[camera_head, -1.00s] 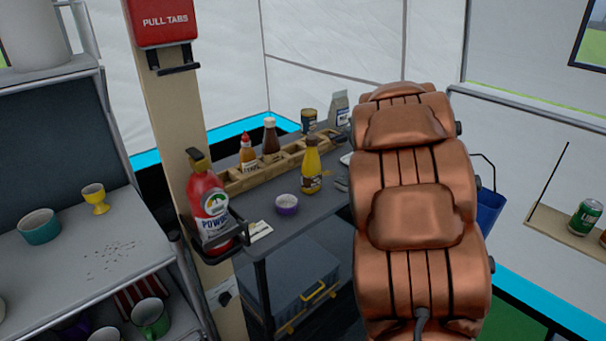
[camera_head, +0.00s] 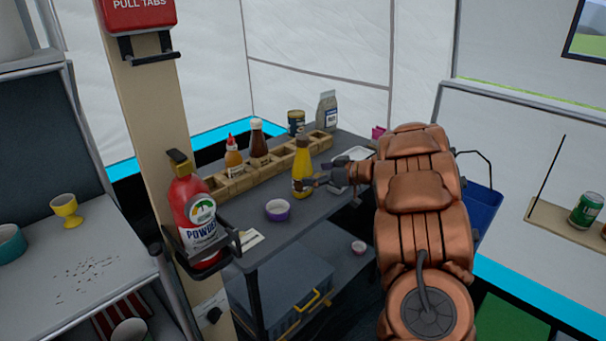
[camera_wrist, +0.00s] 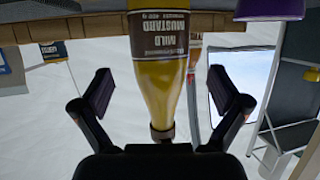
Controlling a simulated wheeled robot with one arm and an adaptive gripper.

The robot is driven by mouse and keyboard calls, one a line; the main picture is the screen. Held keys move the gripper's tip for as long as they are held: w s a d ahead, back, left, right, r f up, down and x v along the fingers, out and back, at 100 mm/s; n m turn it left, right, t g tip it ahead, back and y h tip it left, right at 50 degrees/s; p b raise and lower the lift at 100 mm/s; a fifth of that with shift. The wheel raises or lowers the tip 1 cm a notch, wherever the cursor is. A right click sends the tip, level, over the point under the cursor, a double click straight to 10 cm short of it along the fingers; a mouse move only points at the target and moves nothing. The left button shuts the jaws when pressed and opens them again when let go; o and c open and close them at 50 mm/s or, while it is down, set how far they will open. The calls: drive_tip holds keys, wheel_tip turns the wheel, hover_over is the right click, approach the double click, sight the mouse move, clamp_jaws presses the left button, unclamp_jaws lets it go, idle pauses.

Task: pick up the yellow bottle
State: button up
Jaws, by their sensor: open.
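The yellow bottle (camera_head: 302,168) stands upright on the grey table (camera_head: 262,228), in front of the wooden rack. In the wrist view the yellow bottle (camera_wrist: 158,70) appears upside down, with its brown mustard label and cap showing. My gripper (camera_head: 318,182) reaches in from the right at the bottle's side. In the wrist view my gripper (camera_wrist: 165,92) is open, with one finger on each side of the bottle and a visible gap to both. The far side of the bottle is hidden.
A purple bowl (camera_head: 277,210) stands front left of the bottle. A white tray (camera_head: 345,180) is right behind my gripper. A red extinguisher (camera_head: 192,215) hangs at left.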

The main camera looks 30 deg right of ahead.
sight(310, 172)
drive_tip(key=x, duration=0.5)
drive_tip(key=shift+w+r, duration=0.1)
drive_tip(key=shift+r, duration=0.15)
drive_tip(key=c, duration=1.7)
drive_tip(key=shift+o, duration=0.2)
